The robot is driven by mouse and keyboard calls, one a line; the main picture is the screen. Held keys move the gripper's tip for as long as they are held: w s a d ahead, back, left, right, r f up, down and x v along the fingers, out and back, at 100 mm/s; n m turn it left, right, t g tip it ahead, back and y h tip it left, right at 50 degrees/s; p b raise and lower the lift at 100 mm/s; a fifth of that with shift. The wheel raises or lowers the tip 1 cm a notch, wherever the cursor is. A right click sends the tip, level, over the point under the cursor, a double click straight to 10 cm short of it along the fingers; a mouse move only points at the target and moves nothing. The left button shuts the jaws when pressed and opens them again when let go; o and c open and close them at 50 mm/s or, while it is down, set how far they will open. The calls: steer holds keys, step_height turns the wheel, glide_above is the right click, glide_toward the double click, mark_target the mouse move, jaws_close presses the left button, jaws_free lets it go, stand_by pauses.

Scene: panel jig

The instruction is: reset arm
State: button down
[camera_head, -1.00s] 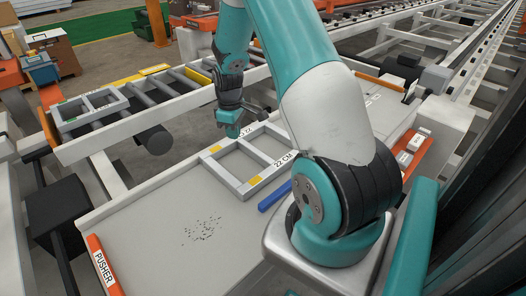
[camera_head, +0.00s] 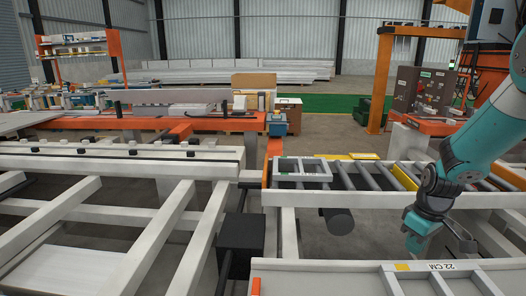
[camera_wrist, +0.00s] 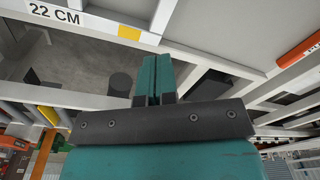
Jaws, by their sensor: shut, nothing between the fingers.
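My gripper (camera_head: 415,243) shows in the head view at the lower right, hanging from my teal arm. In the wrist view my gripper's two teal fingers (camera_wrist: 155,68) are together, with nothing between them. A grey frame labelled "22 CM" (camera_head: 435,268) lies at the bottom right of the head view, partly cut off by the picture edge. Its labelled rail (camera_wrist: 90,20) also shows at the upper left of the wrist view. My gripper appears above or just beyond this frame; the exact gap cannot be told.
A smaller grey frame (camera_head: 303,178) lies at the left end of the roller conveyor (camera_head: 365,178). White beams (camera_head: 150,240) fill the left foreground. An orange-topped bench (camera_head: 150,124) stands behind. An orange gantry post (camera_head: 381,85) stands at the back right.

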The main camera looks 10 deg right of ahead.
steer(key=s+a+r+n+y, duration=0.1)
steer(key=s+a+r, duration=0.2)
steer(key=a+r, duration=0.7)
steer(key=s+a+r+n+y, duration=0.1)
steer(key=s+a+r, duration=0.2)
steer(key=s+a, duration=0.6)
steer(key=s+a+r+n+y, duration=0.1)
steer(key=s+a+r, duration=0.2)
steer(key=s+a, duration=0.6)
steer(key=shift+s+a+r+g+y, duration=0.25)
steer(key=shift+s+r+g+y, duration=0.05)
steer(key=shift+r, duration=0.1)
steer(key=shift+w, duration=0.1)
